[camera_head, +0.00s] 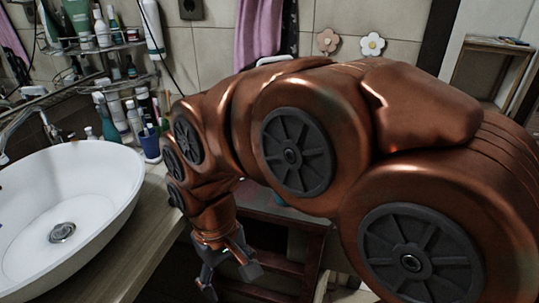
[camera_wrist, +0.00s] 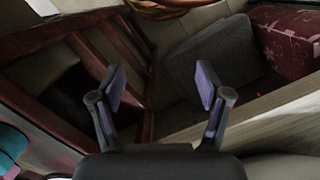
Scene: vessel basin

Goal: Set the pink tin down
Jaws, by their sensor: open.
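My gripper (camera_head: 230,279) hangs low beyond the counter edge, pointing down, beside a dark reddish wooden rack. In the wrist view my gripper (camera_wrist: 160,86) has its two fingers spread apart with nothing between them. I cannot make out a pink tin for certain in either view. A teal thing with a pinkish patch below it (camera_wrist: 11,142) is cut off at the left edge of the wrist view, and I cannot tell what it is.
A white basin (camera_head: 102,170) stands on the wooden counter (camera_head: 142,240) at left. A blue cup (camera_head: 150,146) and several bottles stand behind it. The dark reddish rack (camera_wrist: 92,62) and a dark red patterned box (camera_wrist: 284,38) show in the wrist view. Pink cloth (camera_head: 257,35) hangs at the wall.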

